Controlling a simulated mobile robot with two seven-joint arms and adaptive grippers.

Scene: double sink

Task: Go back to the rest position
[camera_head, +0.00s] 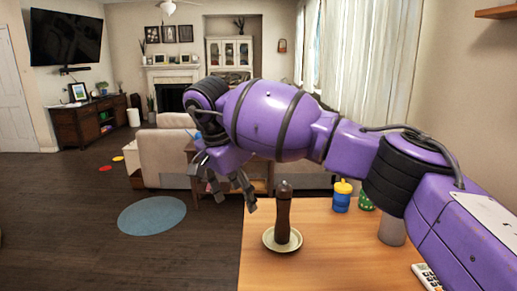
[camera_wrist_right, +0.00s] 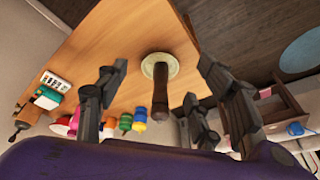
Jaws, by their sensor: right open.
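My right gripper (camera_head: 232,193) hangs at the end of the purple right arm, which reaches across the picture from the right. It is beyond the left edge of the wooden table, left of the dark brown mill (camera_head: 283,215). Its grey fingers are spread apart with nothing held between them; the gripper (camera_wrist_right: 158,85) also shows in the right wrist view. There the mill (camera_wrist_right: 160,95) appears in the gap between the fingers but stands apart from them. The mill stands upright on a pale saucer (camera_head: 269,241). My left gripper is not in view.
The wooden table (camera_head: 330,260) fills the lower right. A blue and yellow cup (camera_head: 342,196), a green item (camera_head: 365,201) and a grey cup (camera_head: 392,231) stand under the arm. A calculator-like item (camera_head: 427,277) lies at right. Open floor lies left, with a round blue rug (camera_head: 152,216).

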